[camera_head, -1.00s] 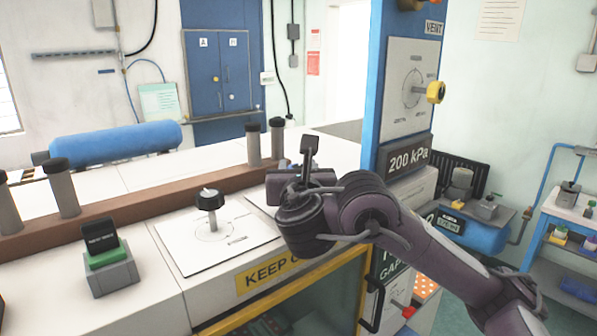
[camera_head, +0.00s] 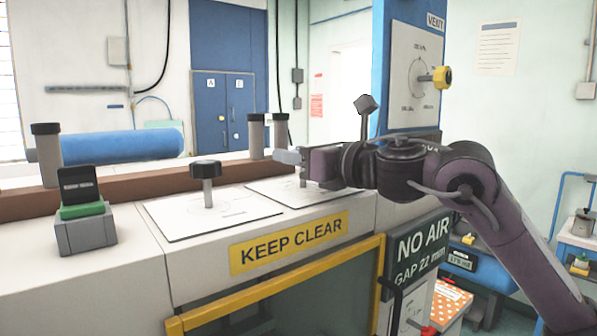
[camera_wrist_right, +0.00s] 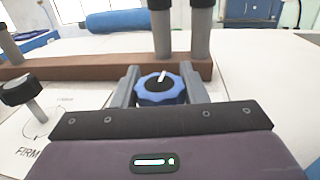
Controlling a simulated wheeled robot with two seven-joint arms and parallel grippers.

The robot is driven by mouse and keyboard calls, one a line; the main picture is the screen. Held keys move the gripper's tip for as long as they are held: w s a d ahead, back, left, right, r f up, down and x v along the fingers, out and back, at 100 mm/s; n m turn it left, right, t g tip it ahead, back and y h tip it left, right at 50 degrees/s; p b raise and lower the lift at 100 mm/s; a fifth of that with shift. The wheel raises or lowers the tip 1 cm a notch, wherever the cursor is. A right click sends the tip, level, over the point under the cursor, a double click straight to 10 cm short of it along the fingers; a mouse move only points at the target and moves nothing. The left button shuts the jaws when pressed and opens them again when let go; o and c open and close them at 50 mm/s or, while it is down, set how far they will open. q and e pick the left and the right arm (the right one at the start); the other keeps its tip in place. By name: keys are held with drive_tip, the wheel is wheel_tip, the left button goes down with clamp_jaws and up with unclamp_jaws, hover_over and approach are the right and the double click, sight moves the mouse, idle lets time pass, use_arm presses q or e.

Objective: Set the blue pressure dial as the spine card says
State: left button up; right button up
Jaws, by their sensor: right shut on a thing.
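The blue pressure dial (camera_wrist_right: 157,90) is a scalloped blue knob with a black face and a white pointer mark. In the right wrist view it sits between the two grey fingers of my right gripper (camera_wrist_right: 159,80), which is shut on it. The pointer is nearly upright in that view. In the head view my right gripper (camera_head: 287,156) reaches in from the right over the second white plate (camera_head: 268,196), and its fingers hide the dial. A card stand (camera_head: 80,205) with a black face and green band is at the left; its writing is unreadable. My left gripper is not in view.
A black knob (camera_head: 205,170) stands on the nearer white plate (camera_head: 190,217). A brown rail (camera_head: 135,188) with grey posts runs behind. A yellow knob (camera_head: 441,77) sits on the blue pillar. A KEEP CLEAR label (camera_head: 290,242) is on the bench front.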

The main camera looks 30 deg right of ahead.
drive_tip(key=shift+n+g+y, duration=0.3)
drive_tip(key=shift+n+y, duration=0.3)
drive_tip(key=shift+y, duration=0.3)
drive_tip(key=shift+a+b, duration=0.1)
drive_tip(key=shift+b, duration=0.2)
drive_tip(key=o, duration=1)
